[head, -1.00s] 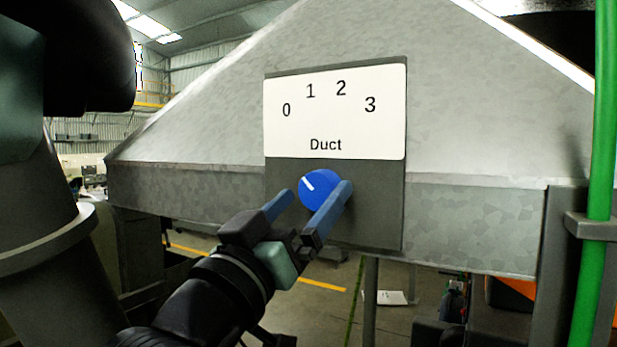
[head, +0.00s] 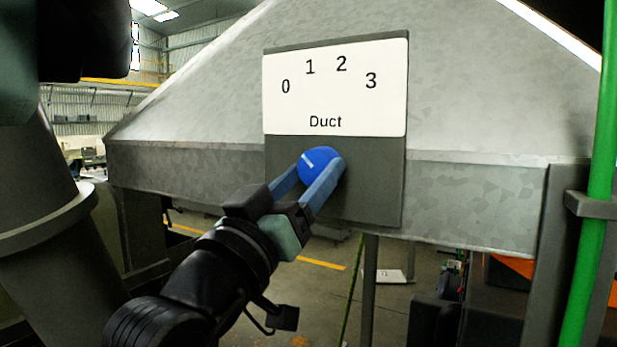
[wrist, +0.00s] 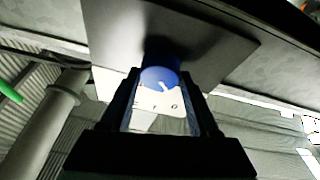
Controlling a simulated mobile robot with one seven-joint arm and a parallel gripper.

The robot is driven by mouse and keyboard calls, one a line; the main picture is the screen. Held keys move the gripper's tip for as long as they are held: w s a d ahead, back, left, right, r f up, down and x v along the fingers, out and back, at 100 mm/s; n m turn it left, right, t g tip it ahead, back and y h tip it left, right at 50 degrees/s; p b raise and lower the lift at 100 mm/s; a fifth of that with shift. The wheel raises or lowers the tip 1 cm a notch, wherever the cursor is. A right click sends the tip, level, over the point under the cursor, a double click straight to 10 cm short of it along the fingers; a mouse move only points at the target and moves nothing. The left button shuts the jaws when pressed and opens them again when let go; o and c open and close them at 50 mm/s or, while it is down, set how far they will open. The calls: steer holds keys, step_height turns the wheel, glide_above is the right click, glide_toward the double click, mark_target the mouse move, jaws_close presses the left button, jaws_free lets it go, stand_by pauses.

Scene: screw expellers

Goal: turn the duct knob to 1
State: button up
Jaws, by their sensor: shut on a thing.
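The blue duct knob (head: 319,163) sits on a dark grey panel (head: 380,180) under a white label (head: 345,110) marked 0, 1, 2, 3 and "Duct". The knob's white line points up and left, on the 0 side. My gripper (head: 316,172) is shut on the knob, with one blue finger on its left side and one on its right, reaching in from the lower left. In the wrist view the knob (wrist: 158,80) shows between the two fingertips, with part of its white line visible. The fingers hide parts of the knob's sides.
The panel is fixed on a sloped grey metal hood (head: 470,110). A green vertical pipe (head: 597,170) stands at the far right. A metal post (head: 370,275) stands below the panel. The space in front of the panel is otherwise clear.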

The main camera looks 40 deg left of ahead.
steer(key=shift+f+m+b, duration=0.2)
steer(key=shift+m+b, duration=0.2)
steer(key=shift+b, duration=0.3)
steer(key=m+h+b, duration=0.1)
steer(key=m+b, duration=0.1)
steer(key=b, duration=0.1)
steer(key=shift+f+m+h+b, duration=0.1)
steer(key=shift+m+h+b, duration=0.2)
steer(key=shift+b, duration=0.05)
steer(key=m+h+b, duration=0.1)
steer(key=m+b, duration=0.1)
steer(key=m, duration=0.1)
steer(key=m+h+b, duration=0.1)
steer(key=m+b, duration=0.1)
steer(key=shift+a+r+h, duration=0.2)
steer(key=shift+r+h, duration=0.1)
steer(key=o, duration=1.4)
